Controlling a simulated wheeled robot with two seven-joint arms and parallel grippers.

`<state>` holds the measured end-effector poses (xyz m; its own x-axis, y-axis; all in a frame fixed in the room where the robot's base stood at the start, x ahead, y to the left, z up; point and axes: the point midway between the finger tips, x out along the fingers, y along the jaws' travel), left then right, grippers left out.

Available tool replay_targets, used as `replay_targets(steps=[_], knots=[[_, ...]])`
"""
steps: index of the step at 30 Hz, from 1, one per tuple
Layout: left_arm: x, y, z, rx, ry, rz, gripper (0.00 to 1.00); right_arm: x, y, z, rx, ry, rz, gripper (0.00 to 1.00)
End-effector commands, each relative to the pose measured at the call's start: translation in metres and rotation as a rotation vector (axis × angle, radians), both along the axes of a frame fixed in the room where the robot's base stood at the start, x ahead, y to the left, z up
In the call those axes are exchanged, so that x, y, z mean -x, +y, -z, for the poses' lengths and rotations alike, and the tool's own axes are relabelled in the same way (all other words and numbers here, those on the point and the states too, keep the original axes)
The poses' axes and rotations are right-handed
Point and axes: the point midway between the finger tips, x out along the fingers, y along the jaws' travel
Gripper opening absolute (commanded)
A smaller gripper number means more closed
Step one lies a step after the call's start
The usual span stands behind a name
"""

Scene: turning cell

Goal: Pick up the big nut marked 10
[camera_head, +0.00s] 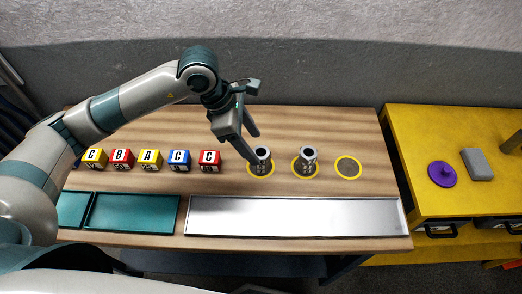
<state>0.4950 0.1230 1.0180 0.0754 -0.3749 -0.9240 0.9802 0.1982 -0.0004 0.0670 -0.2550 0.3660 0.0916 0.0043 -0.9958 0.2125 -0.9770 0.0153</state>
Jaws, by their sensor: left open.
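The left cylinder (263,158) and the right cylinder (307,158) each stand within a yellow ring. My left gripper (252,147) is open, pointing down just to the left of and above the left cylinder. One finger overlaps its edge in the picture; I cannot tell whether they touch. My right gripper is not in view.
Several lettered blocks (150,160) stand in a row at the left. A silver tray (290,216) and a teal tray (132,212) lie in front. A yellow bench (405,150) holds a purple knobbed disc (442,174) and a grey block (477,164).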

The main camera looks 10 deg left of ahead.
Motion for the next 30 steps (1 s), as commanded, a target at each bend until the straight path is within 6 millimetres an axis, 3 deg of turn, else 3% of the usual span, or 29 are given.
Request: replay_targets(steps=[3, 10, 24, 26, 30], knots=[[-0.002, -0.007, 0.007, 0.000, 0.004, -0.001, 0.58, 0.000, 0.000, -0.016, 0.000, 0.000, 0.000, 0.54], [-0.004, -0.015, 0.028, 0.001, 0.001, 0.000, 0.58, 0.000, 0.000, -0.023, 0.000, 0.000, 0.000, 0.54], [-0.005, -0.015, 0.030, 0.001, 0.000, 0.000, 0.58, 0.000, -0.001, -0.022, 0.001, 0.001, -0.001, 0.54], [-0.005, -0.015, 0.030, 0.001, 0.000, 0.000, 0.48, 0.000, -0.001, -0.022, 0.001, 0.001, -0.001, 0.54], [-0.005, -0.015, 0.030, 0.001, 0.000, 0.000, 0.15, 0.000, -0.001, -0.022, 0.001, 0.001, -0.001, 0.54]])
